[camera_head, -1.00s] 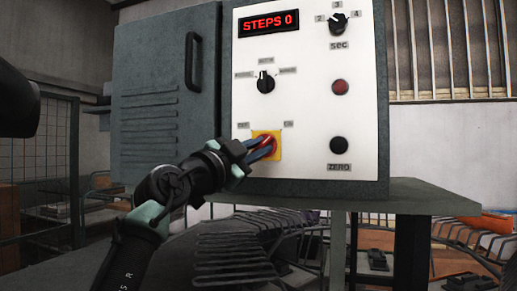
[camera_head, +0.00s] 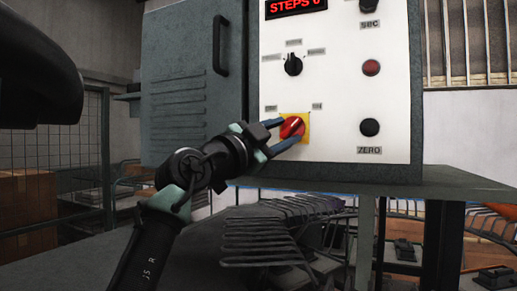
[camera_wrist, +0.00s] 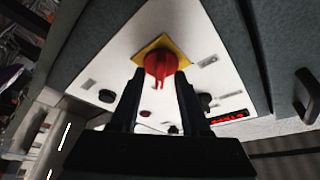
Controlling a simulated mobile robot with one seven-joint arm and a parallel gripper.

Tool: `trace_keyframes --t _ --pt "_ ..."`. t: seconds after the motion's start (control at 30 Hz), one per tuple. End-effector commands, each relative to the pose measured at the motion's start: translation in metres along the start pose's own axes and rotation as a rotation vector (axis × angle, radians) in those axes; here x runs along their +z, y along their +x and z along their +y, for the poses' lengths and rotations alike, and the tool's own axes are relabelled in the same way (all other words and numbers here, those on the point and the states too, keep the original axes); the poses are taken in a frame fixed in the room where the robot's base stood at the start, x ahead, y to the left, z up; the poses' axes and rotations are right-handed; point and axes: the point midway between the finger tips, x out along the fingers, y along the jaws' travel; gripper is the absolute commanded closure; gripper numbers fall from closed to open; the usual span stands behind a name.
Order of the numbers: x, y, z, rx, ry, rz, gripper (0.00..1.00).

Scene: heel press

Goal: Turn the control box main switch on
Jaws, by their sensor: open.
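The main switch is a red rotary knob (camera_head: 292,127) on a yellow square plate (camera_head: 306,121), low on the white front panel of the control box (camera_head: 340,90). In the head view the knob's handle is tilted, its upper end to the right. My gripper (camera_head: 284,132) is open, one finger above and left of the knob and the other below it. In the wrist view the red knob (camera_wrist: 160,64) shows just beyond and between the tips of my gripper (camera_wrist: 160,78). I cannot tell whether the fingers touch it.
A black selector (camera_head: 293,65) is above the switch. A red button (camera_head: 371,68) and a black ZERO button (camera_head: 369,127) are to the right. The grey cabinet door (camera_head: 190,90) with a handle is left. A table edge (camera_head: 440,182) runs below the box.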

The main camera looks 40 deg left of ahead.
Motion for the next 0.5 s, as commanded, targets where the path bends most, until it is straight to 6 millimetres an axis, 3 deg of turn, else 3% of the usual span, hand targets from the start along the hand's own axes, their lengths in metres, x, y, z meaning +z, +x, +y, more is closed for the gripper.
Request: trace_keyframes --t 0.3,0.5 --pt "0.005 -0.072 0.004 -0.003 0.003 -0.001 0.54" --pt "0.003 -0.102 0.002 -0.002 0.002 -0.002 0.54"
